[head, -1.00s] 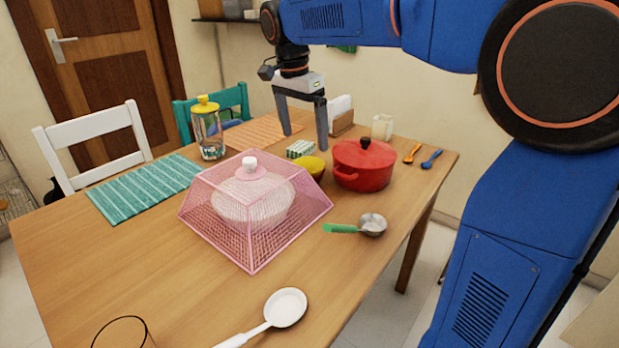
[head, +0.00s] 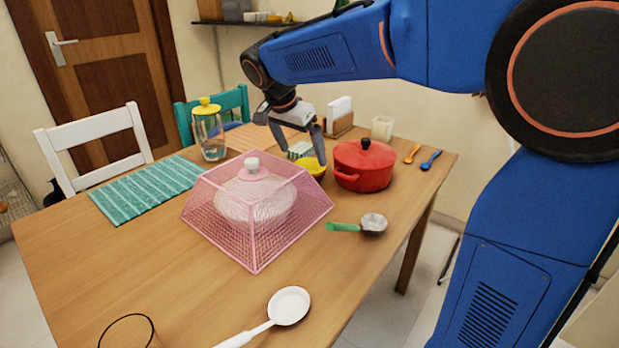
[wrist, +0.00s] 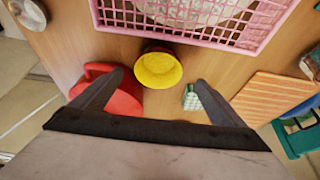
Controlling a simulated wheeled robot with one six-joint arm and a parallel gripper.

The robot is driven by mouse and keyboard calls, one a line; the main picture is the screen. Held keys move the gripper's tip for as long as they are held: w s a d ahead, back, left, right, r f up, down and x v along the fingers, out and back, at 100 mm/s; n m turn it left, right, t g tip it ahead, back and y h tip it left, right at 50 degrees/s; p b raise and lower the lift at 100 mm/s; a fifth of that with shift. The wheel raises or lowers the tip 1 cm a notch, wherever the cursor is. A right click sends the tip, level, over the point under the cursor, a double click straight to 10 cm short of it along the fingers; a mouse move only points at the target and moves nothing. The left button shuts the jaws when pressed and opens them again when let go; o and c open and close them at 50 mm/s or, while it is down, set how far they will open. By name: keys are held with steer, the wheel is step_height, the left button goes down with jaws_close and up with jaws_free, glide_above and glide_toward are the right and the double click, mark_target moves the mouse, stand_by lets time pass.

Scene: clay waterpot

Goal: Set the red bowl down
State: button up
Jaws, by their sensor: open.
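A yellow bowl (head: 312,168) sits on the wooden table between the pink mesh cover and a lidded red pot (head: 363,167). The bowl also shows in the wrist view (wrist: 158,70), centred between my fingers, with a darker outer side. My gripper (head: 303,156) is open and empty, tilted, with its fingers near the bowl. In the wrist view its fingers (wrist: 159,78) are spread wide. The left finger partly covers the red pot (wrist: 122,98).
The pink mesh cover (head: 285,222) stands close in front of the bowl. A green-white checked block (head: 299,150) lies just behind. A napkin holder (head: 339,117), a cream cup (head: 382,128) and a yellow-lidded jar (head: 210,135) stand farther back. The table's front left is mostly clear.

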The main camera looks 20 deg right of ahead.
steer(key=shift+x, duration=4.25)
steer(key=shift+s, duration=0.15)
steer(key=shift+c, duration=0.4)
steer(key=c, duration=1.1)
step_height(320, 180, up, 17)
glide_toward(309, 169)
steer(key=shift+s+d+r, duration=0.25)
steer(key=shift+d+r, duration=0.35)
steer(key=shift+r, duration=0.1)
steer(key=shift+s+d+r, duration=0.2)
steer(key=shift+d+r, duration=0.4)
steer(key=shift+r, duration=0.1)
